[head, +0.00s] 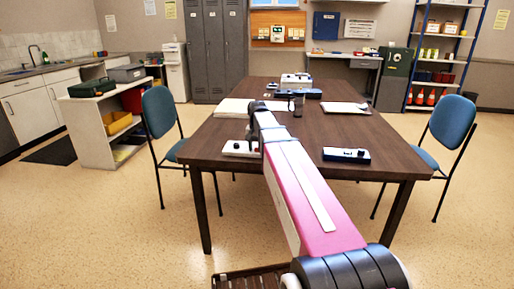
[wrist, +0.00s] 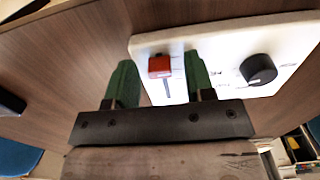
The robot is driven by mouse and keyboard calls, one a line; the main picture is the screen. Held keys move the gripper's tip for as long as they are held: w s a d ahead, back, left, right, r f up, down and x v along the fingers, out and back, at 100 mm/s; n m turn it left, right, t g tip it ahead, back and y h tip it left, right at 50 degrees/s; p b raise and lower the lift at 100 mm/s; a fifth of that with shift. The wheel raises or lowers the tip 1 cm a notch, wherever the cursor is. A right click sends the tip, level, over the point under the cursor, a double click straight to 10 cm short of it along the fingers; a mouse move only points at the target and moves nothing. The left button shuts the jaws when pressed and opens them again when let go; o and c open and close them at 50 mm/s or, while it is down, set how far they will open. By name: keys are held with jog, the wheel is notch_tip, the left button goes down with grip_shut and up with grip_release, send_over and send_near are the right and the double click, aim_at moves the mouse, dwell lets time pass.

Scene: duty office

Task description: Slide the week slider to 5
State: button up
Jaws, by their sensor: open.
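A white control panel (head: 241,149) lies on the table near its front left edge. In the wrist view the panel (wrist: 219,50) carries a red slider knob (wrist: 160,66) in a narrow slot and a black round knob (wrist: 258,70) to the right. The marks by the slot are too small to read. My gripper (wrist: 160,76) is open, with its green fingers on either side of the red knob and apart from it. The right finger is over the panel; the left one is by its left edge. In the head view my arm hides my gripper's fingers.
The brown table (head: 220,128) also holds a blue-and-white box (head: 346,155), an open binder (head: 236,107), a clipboard (head: 345,107) and a white device (head: 297,81). Blue chairs stand left (head: 159,111) and right (head: 453,122). Bare tabletop lies around the panel.

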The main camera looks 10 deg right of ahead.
grip_shut()
jog(key=w, duration=0.2)
jog(key=w+d, duration=0.1)
jog(key=w, duration=0.1)
jog(key=w+d, duration=0.1)
jog(key=w, duration=0.2)
jog(key=shift+d, duration=0.15)
jog(key=shift+s, duration=0.1)
grip_release()
notch_tip(320, 180, up, 11)
dwell(0.4)
jog(key=shift+f, duration=0.15)
